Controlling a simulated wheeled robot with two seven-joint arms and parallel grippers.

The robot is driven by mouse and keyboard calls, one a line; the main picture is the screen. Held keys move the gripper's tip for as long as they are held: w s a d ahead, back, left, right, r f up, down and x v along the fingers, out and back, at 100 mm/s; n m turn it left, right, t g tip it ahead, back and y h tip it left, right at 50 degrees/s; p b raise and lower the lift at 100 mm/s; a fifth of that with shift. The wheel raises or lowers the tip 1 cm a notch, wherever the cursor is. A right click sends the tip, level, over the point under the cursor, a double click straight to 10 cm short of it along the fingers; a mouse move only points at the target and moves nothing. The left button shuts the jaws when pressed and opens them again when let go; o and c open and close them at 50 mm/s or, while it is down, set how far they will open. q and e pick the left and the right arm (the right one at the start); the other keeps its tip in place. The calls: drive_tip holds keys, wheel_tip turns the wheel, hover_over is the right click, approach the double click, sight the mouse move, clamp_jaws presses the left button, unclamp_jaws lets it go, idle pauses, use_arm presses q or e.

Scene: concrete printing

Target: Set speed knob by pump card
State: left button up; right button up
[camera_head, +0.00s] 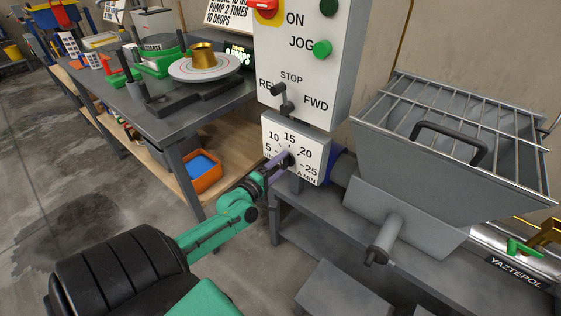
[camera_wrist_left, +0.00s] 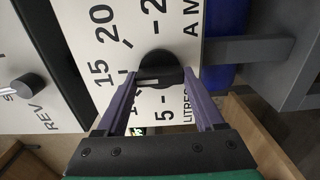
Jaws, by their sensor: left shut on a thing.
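The speed knob (camera_wrist_left: 160,65) is a dark round knob on a white dial plate (camera_head: 311,171) marked 5 to 25, with litres per minute lettering. My left gripper (camera_head: 279,164) reaches the dial from the lower left. In the left wrist view its two purple fingers (camera_wrist_left: 162,80) are shut on the knob, one on each side. I cannot tell which number the knob points to. A white card (camera_head: 229,16) reading "PUMP 2 TIMES 10 DROPS" stands at the top, partly cut off. My right gripper is not in view.
Above the dial is a control box (camera_head: 310,62) with coloured buttons and a REV-STOP-FWD lever (camera_head: 281,97). A grey hopper (camera_head: 447,150) with a wire grid stands to the right. A workbench (camera_head: 190,121) on the left carries a round table with a brass cone (camera_head: 202,54).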

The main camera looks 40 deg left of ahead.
use_arm(q)
drive_tip(key=o, duration=1.4)
drive_tip(key=shift+d, duration=0.1)
drive_tip(key=shift+s, duration=0.1)
drive_tip(key=s, duration=1.4)
drive_tip(key=shift+s+d, duration=0.15)
drive_tip(key=shift+s, duration=0.05)
drive_tip(key=s+a+f+m+g+y+p, duration=0.1)
drive_tip(key=s+f+m+g+p, duration=0.2)
drive_tip(key=f, duration=0.7)
drive_tip(key=s+a+f+m+g, duration=0.1)
drive_tip(key=s+f+m+g, duration=0.35)
drive_tip(key=f, duration=0.65)
drive_tip(key=s+d+f+m+g+p, duration=0.1)
drive_tip(key=s+d+f+m+g, duration=0.2)
drive_tip(key=s+d+f+m, duration=0.1)
drive_tip(key=s+d+f+m+g+h, duration=0.1)
drive_tip(key=s+d+f+m+g, duration=0.2)
drive_tip(key=s+d+f+m, duration=0.2)
drive_tip(key=s+d+f+m+g+p, duration=0.1)
drive_tip(key=s+d+f+m+g, duration=0.2)
drive_tip(key=s+d+f, duration=0.3)
drive_tip(key=shift+s+f+m+g+p, duration=0.15)
drive_tip(key=shift+s+f+m, duration=0.25)
drive_tip(key=shift+s, duration=0.35)
drive_tip(key=shift+s+f+m+g+p, duration=0.15)
drive_tip(key=shift+s+f+m, duration=0.2)
drive_tip(key=shift+s, duration=0.35)
